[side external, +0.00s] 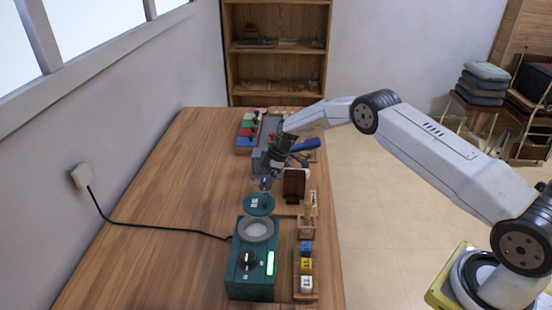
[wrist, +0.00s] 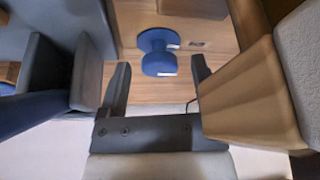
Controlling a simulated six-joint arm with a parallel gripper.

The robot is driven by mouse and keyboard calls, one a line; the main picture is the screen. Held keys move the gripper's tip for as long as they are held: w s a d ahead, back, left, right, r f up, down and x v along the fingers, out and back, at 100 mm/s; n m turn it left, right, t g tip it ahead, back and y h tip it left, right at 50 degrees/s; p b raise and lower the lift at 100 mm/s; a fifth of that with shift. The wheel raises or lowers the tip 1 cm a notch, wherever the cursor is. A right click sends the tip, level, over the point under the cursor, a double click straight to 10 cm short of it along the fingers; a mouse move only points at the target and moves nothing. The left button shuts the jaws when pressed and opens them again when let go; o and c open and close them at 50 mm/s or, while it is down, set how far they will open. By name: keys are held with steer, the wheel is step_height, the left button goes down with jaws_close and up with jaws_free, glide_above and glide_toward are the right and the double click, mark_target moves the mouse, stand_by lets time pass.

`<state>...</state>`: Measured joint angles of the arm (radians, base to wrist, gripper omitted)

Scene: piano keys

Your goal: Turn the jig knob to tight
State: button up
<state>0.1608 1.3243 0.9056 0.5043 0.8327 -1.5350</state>
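My gripper (side external: 273,162) is over the middle of the wooden workbench, beside a grey block-shaped fixture (side external: 258,160). In the wrist view its two dark fingers (wrist: 160,85) are apart with nothing between them. A small blue piece (wrist: 158,52) with a round disc and a short stem lies ahead of the fingers, apart from them. A small blue piece (side external: 265,184) also shows below the gripper in the side view. A blue handle (side external: 305,144) sticks out behind the gripper. I cannot tell which piece is the jig knob, and no tight mark is readable.
A green box (side external: 240,283) with a black knob, a grey ring and a lit display stands at the front. A green disc (side external: 259,204) lies behind it. A brown wooden stand (side external: 294,184) is close right of the gripper. The bench's left side (side external: 170,190) is mostly clear.

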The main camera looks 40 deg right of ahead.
steer(key=shift+r, duration=0.15)
steer(key=v, duration=0.7)
steer(key=shift+d+r, duration=0.15)
steer(key=shift+r, duration=0.1)
steer(key=shift+s, duration=0.1)
stand_by(0.5)
steer(key=shift+s+a+m+t+h, duration=0.35)
steer(key=shift+a+m+h, duration=0.35)
steer(key=shift+m, duration=1.55)
steer(key=shift+s+a+m+t+h, duration=0.2)
steer(key=shift+a+m+t+h, duration=0.4)
steer(key=shift+m, duration=1.6)
steer(key=shift+s+a+m+t+h, duration=0.15)
steer(key=shift+s+a+m+h, duration=0.5)
steer(key=shift+m, duration=1.6)
steer(key=shift+w+d+h, duration=0.15)
steer(key=shift+w+h, duration=0.1)
steer(key=shift+w, duration=0.1)
steer(key=shift+f, duration=0.1)
steer(key=shift+x, duration=3.8)
